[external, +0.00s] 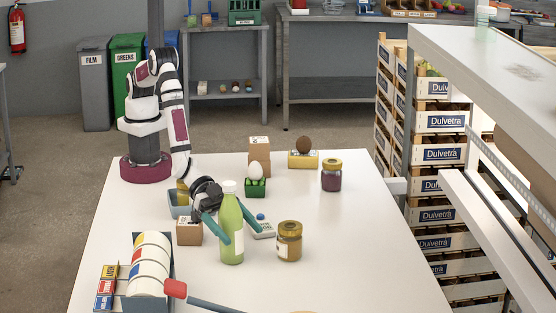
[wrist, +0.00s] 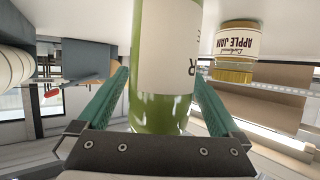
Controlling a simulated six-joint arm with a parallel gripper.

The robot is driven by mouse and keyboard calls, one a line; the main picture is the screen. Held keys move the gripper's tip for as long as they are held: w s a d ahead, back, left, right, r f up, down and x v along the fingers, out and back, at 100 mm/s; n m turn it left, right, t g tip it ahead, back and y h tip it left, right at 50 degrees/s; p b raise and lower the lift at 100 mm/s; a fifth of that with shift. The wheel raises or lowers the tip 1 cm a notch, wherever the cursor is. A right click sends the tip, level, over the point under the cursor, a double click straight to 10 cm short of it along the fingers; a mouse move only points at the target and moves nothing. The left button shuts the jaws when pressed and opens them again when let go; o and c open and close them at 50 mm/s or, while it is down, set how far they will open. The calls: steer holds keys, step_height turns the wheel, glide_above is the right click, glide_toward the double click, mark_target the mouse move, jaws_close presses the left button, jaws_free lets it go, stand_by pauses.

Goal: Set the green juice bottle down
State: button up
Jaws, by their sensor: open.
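The green juice bottle (external: 231,232) with a white cap stands upright on the white table, near its middle. My gripper (external: 222,232) is low at the bottle, with one teal finger on each side of it. In the wrist view the bottle (wrist: 160,110) fills the space between the two teal fingers of my gripper (wrist: 160,90). The fingers are open, with a visible gap between the left finger and the glass. The bottle's base appears to rest on the table.
An amber jam jar (external: 289,241) stands just right of the bottle; it also shows in the wrist view (wrist: 234,50). A brown box (external: 189,232) and a small device (external: 262,227) are close by. A purple jar (external: 331,176) stands farther back. The table's right side is clear.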

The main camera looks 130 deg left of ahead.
steer(key=shift+s+a, duration=0.1)
steer(key=shift+s, duration=0.25)
steer(key=s+a+r+m+g, duration=0.1)
steer(key=s+a+r+g, duration=0.3)
steer(key=s, duration=0.5)
steer(key=s+a+r+m+g, duration=0.1)
steer(key=s+a+r+g, duration=0.1)
steer(key=s+a+r, duration=0.6)
steer(key=s+a+r+m+g+y, duration=0.1)
steer(key=s+a, duration=0.5)
steer(key=s, duration=0.8)
steer(key=s+a+r+g+y, duration=0.2)
steer(key=s+a+g, duration=0.4)
steer(key=s, duration=0.8)
steer(key=shift+s+a+r+m+g+y, duration=0.2)
steer(key=shift+m+g+y, duration=0.1)
steer(key=shift+m+y, duration=0.15)
